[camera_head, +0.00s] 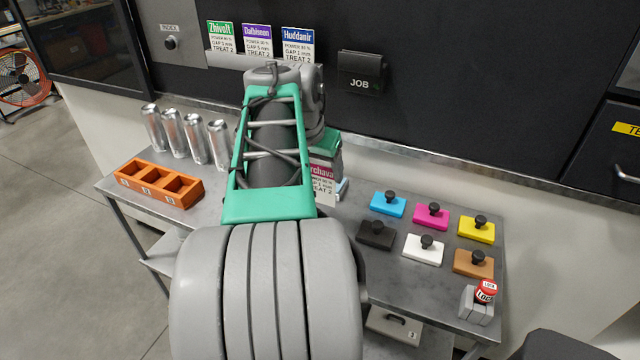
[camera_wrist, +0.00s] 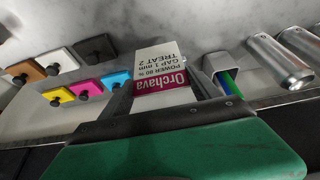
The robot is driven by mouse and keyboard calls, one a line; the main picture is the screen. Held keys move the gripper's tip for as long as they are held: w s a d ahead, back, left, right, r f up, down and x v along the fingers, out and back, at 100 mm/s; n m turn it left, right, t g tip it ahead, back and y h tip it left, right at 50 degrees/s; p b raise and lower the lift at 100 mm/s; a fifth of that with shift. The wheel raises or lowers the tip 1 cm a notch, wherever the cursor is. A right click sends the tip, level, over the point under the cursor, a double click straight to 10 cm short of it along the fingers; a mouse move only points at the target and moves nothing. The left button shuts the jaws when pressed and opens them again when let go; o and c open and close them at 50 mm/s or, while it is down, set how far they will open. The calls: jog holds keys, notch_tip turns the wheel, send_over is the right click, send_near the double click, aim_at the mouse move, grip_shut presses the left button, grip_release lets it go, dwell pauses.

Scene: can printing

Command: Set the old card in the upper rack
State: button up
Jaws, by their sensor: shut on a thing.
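My gripper (camera_wrist: 160,92) is shut on a white card with a magenta band reading "Orchava" (camera_wrist: 158,52). In the head view, part of this card (camera_head: 324,186) shows beside my arm, over the table. My arm hides much of the gripper there. The upper rack (camera_head: 232,61) is a light ledge on the dark wall panel. It holds three cards side by side: green "Zhivolt" (camera_head: 221,36), purple "Dalbiseon" (camera_head: 257,41) and blue "Huddanir" (camera_head: 297,44). A black holder marked "JOB" (camera_head: 360,84) is to the right of the rack, with no card visible in it.
Several silver cans (camera_head: 172,133) and an orange slotted tray (camera_head: 185,194) stand at the table's left. Several coloured blocks with black knobs (camera_head: 431,215) and a red-topped lock device (camera_head: 485,291) are at the right. A light cup with pens (camera_wrist: 213,64) stands near the card.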

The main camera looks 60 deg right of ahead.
aim_at(322, 183)
jog(key=d+f, duration=0.2)
jog(key=f, duration=0.1)
jog(key=shift+w+d+f, duration=0.2)
jog(key=shift+d, duration=0.15)
notch_tip(322, 183, down, 2)
jog(key=shift+f+p, duration=0.25)
jog(key=shift+p, duration=0.15)
jog(key=shift+f, duration=0.35)
jog(key=o, duration=1.8)
jog(key=shift+c, duration=0.2)
